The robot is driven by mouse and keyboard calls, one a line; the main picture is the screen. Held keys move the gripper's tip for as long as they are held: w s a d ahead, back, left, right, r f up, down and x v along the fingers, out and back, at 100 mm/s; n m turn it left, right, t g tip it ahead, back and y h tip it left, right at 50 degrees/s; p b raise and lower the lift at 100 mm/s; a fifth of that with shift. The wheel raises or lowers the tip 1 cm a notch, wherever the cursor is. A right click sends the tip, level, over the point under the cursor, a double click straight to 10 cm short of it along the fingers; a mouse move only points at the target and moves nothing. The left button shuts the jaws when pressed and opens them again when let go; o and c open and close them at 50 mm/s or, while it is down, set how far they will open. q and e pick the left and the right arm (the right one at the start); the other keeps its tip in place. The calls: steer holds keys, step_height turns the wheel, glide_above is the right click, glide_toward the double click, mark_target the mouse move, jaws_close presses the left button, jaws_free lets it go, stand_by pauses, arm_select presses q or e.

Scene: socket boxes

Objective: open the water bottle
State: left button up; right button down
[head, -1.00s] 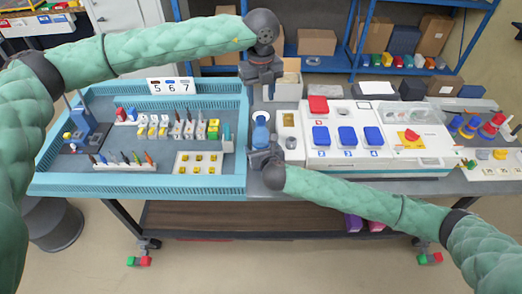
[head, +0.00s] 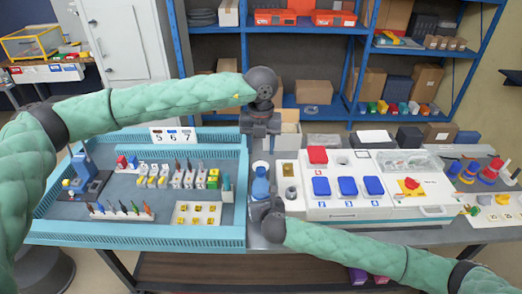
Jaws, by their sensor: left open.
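The water bottle (head: 261,183) is light blue and stands upright on the grey table between the blue tray and the white box. My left gripper (head: 261,146) points down above the bottle, open, with a small gap to its top. My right gripper (head: 262,205) is low at the near side of the bottle and hides its base. Its fingers are too small and hidden to tell whether they close on the bottle.
A blue tray (head: 48,217) with small parts lies left. A white box (head: 345,210) with red and blue lids stands right of the bottle. An open cardboard box (head: 290,140) stands behind. Blue shelving (head: 180,75) fills the back.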

mark_target(261, 169)
arm_select(q)
steer(key=m, duration=0.9)
steer(key=shift+m, duration=0.4)
steer(key=m, duration=0.9)
steer(key=shift+m, duration=0.3)
steer(key=m, duration=0.9)
steer(key=shift+m, duration=0.4)
steer(key=m, duration=1)
steer(key=shift+m, duration=0.3)
steer(key=shift+f, duration=4)
